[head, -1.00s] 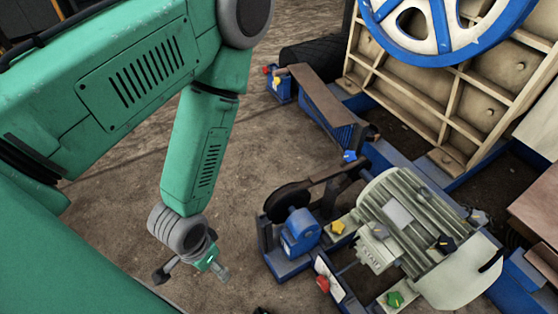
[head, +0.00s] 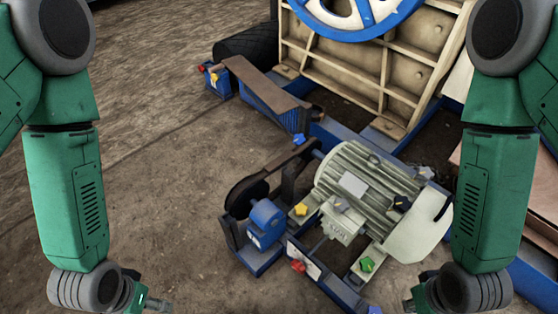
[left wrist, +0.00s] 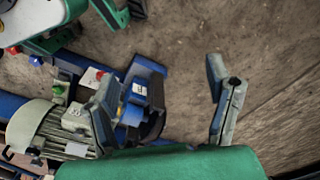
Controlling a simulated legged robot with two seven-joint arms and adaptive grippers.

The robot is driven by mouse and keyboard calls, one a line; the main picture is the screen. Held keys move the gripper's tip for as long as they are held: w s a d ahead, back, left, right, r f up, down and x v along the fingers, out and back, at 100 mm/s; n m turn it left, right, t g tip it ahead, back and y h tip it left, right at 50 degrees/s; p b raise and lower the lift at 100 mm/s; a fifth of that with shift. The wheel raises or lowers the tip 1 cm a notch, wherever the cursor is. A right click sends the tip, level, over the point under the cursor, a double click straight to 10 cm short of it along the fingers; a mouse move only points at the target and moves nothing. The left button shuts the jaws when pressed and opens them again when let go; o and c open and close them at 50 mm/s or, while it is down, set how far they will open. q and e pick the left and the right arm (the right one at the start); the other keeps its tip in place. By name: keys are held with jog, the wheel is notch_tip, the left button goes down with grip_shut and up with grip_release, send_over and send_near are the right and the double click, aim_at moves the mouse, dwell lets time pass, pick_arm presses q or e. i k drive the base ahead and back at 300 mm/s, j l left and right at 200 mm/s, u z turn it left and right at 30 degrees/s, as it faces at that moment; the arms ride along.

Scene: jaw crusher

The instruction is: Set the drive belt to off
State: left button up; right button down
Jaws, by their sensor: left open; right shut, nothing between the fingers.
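The drive belt (head: 300,155) is a dark band by a dark pulley wheel, beside the grey-green motor (head: 368,190). Knobs sit around it: yellow (head: 300,209), red (head: 298,266), green (head: 367,264) and blue (head: 299,140). I cannot tell which one sets the belt. My left gripper (head: 156,304) is at the bottom left, apart from the machine. In the left wrist view its fingers (left wrist: 162,78) are spread and empty, with the motor (left wrist: 48,128) and blue bearing block (left wrist: 134,112) beyond. My right gripper (head: 409,304) is partly cut off at the bottom edge, right of the green knob.
The cream crusher body (head: 375,75) with its blue and white flywheel (head: 358,12) stands behind. A blue frame (head: 258,258) carries the motor and bearing block. A brown plank-like cover (head: 262,84) lies further back. Bare dirt ground (head: 165,170) is open at the left.

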aim_at(271, 166)
jog(key=j+z, duration=0.4)
jog(key=k+j+z, duration=0.15)
jog(key=j+z, duration=0.25)
jog(key=j, duration=0.2)
jog(key=k+j+z, duration=0.15)
jog(key=j+z, duration=0.2)
jog(key=j, duration=0.15)
jog(key=i+j+z, duration=0.2)
jog(key=j+z, duration=0.2)
jog(key=j, duration=0.15)
jog(key=i+j+z, duration=0.1)
jog(key=j+z, duration=0.3)
jog(key=j, duration=0.15)
jog(key=j+z, duration=0.4)
jog(key=j, duration=0.2)
